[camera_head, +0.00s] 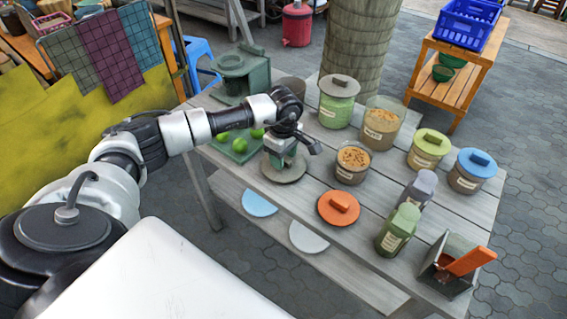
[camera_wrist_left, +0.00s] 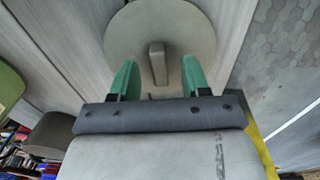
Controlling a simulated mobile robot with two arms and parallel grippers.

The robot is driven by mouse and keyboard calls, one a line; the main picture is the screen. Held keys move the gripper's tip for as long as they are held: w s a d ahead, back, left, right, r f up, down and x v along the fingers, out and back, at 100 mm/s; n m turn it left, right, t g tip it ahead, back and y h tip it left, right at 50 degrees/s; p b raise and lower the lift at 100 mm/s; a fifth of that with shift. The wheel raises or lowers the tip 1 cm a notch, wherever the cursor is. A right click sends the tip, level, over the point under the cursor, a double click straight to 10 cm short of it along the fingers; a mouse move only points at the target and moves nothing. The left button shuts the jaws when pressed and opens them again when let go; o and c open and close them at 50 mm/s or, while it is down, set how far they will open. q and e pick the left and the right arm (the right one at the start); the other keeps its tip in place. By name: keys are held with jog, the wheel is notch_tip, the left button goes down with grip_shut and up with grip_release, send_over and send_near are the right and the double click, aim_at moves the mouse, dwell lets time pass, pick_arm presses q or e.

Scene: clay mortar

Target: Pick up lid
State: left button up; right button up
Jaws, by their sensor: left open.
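A round grey-beige lid (camera_head: 271,173) lies flat on the wooden table, below my left gripper (camera_head: 284,157). The lid also shows in the left wrist view (camera_wrist_left: 190,30), with a bar handle (camera_wrist_left: 157,58) across its middle. My left gripper also shows there (camera_wrist_left: 158,77), its two green fingers apart on either side of the handle's near end. I see no contact with the handle. An orange lid (camera_head: 331,215) with a bar handle lies farther right on the table. My right gripper is not in view.
An open jar (camera_head: 353,172) stands right of the grey-beige lid, and another open jar (camera_head: 381,130) behind it. Lidded jars include a green one (camera_head: 336,112). A green tray (camera_head: 240,154) with limes is at left. Bottles (camera_head: 398,230) and a box (camera_head: 446,272) stand at front right.

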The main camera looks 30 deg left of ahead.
pick_arm(q)
jog(key=shift+f, duration=0.45)
jog(key=shift+c, duration=0.3)
grip_shut()
jog(key=shift+r, duration=0.1)
